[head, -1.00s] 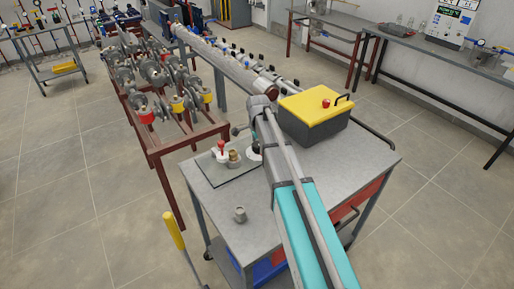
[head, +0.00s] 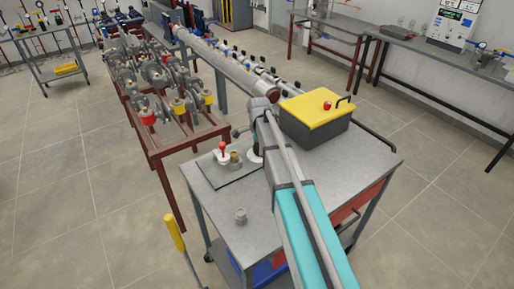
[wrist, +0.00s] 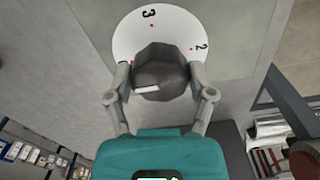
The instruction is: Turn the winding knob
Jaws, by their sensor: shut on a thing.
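The winding knob (wrist: 160,66) is a dark grey, rounded knob with a white mark on its edge. It sits in the middle of a white round dial (wrist: 126,38) marked with the numbers 3 and 2 in the wrist view. My gripper (wrist: 161,76) has one finger on each side of the knob and is shut on it.
A red-handled part (head: 223,149) and a brass fitting (head: 236,157) stand on the plate left of my arm. A black box with a yellow lid (head: 314,105) stands to the right. A small grey fitting (head: 241,216) sits on the bare front of the cart top (head: 220,222).

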